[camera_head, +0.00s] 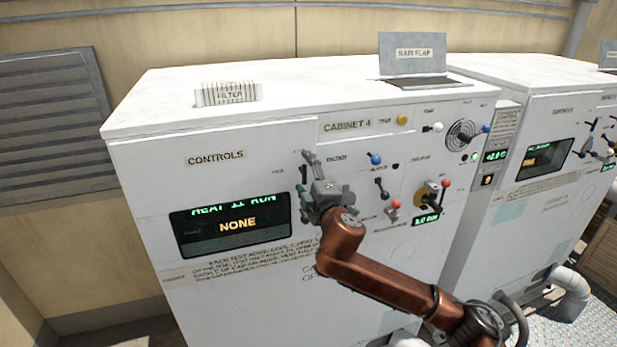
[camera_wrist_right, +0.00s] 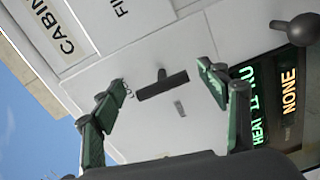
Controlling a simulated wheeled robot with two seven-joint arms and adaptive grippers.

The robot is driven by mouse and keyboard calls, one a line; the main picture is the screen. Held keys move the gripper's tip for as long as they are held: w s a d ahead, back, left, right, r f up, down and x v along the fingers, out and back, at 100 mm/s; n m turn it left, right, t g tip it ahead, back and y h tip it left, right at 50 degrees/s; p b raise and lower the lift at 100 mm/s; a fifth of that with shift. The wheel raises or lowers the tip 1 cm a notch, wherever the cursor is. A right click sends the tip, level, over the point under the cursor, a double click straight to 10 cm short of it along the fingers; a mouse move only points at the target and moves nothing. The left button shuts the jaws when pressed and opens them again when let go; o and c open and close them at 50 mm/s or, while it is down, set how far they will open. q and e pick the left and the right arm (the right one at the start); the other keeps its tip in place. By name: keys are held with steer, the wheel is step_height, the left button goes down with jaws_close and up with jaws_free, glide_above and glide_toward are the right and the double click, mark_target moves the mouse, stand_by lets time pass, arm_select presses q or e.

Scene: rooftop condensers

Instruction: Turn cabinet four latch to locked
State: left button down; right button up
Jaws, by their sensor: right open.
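Cabinet four (camera_head: 230,290) is a white unit with a "CABINET 4" label on its front. In the right wrist view, a dark bar-shaped handle (camera_wrist_right: 162,85) with a short stem stands on the white panel (camera_wrist_right: 150,130); it looks like the latch, but I cannot read its label. My right gripper (camera_head: 307,187) is in front of the panel, just right of the display, and hides the handle in the head view. In the wrist view the right gripper (camera_wrist_right: 162,78) is open, with its green-padded fingers on either side of the handle, apart from it. My left gripper is not in view.
The display (camera_head: 235,225) reads "NONE". Several levers and knobs, including a blue knob (camera_head: 375,159) and a red-tipped lever (camera_head: 393,208), are right of the gripper. A dark round knob (camera_wrist_right: 297,28) is near the display. A second cabinet (camera_head: 545,185) stands at right.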

steer(key=shift+s+d, duration=0.1)
steer(key=shift+s, duration=0.25)
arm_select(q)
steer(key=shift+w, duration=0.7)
arm_select(e)
steer(key=v, duration=1.1)
steer(key=shift+s+d, duration=0.2)
steer(key=shift+s, duration=0.05)
steer(key=shift+r, duration=0.1)
